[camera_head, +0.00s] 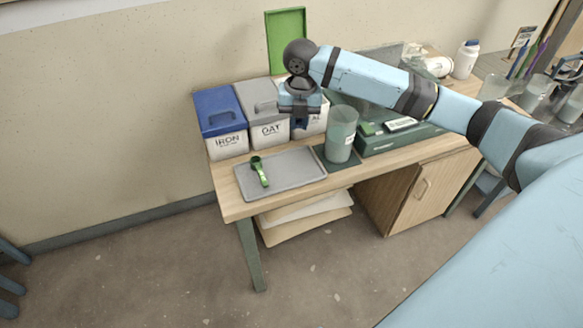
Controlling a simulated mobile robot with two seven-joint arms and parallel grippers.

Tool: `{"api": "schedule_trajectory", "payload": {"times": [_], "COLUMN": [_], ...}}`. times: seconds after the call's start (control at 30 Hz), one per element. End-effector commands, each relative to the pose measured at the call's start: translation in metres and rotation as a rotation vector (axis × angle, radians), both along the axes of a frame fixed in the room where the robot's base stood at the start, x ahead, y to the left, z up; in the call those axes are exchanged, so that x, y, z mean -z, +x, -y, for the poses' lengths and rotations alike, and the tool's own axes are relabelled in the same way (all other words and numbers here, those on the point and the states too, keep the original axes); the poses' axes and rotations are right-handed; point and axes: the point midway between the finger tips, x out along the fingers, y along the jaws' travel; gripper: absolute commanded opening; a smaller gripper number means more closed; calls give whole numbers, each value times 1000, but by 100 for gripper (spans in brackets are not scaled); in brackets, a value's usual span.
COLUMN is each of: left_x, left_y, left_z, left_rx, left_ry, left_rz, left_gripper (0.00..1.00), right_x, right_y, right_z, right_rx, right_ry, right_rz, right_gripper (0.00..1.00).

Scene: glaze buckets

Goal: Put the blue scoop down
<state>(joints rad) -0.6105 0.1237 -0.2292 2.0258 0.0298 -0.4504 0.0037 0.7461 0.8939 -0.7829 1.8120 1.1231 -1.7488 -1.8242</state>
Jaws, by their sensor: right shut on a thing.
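My right gripper (300,112) points down in front of and above the third white bucket (316,124). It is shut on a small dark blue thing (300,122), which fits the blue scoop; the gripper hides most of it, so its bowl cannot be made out. A green scoop (260,171) lies on the grey tray (299,179) at the table's front left. The rest of the tray is bare. My left gripper is not in view.
The blue-lidded IRON bucket (222,116) and a grey-lidded bucket (258,99) stand behind the tray. A raised green lid (286,38) stands behind the third bucket. A clear container (341,135) and a green box (402,138) stand right of the tray.

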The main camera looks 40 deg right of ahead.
Motion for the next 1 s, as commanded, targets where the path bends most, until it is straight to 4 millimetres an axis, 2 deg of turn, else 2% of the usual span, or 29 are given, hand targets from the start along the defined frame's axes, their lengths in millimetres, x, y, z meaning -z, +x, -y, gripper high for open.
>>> {"api": "schedule_trajectory", "payload": {"times": [0.03, 0.2, 0.37, 0.47, 0.8, 1.0], "left_x": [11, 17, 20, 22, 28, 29], "left_y": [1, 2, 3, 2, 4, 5], "left_z": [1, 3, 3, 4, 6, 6], "left_rx": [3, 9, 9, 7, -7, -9], "left_ry": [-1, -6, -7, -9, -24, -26], "left_rz": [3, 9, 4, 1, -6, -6], "left_gripper": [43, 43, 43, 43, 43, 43], "right_x": [5, -1, 2, 20, 111, 145], "right_y": [3, 8, 9, 8, 8, 8], "right_z": [5, 16, 19, 19, 19, 19], "right_rx": [-85, -314, -398, -407, -405, -404], "right_ry": [2, 10, 14, 15, 16, 14], "right_rz": [4, 9, 9, 6, 6, 9], "right_gripper": [0, 0, 0, 0, 0, 0]}}
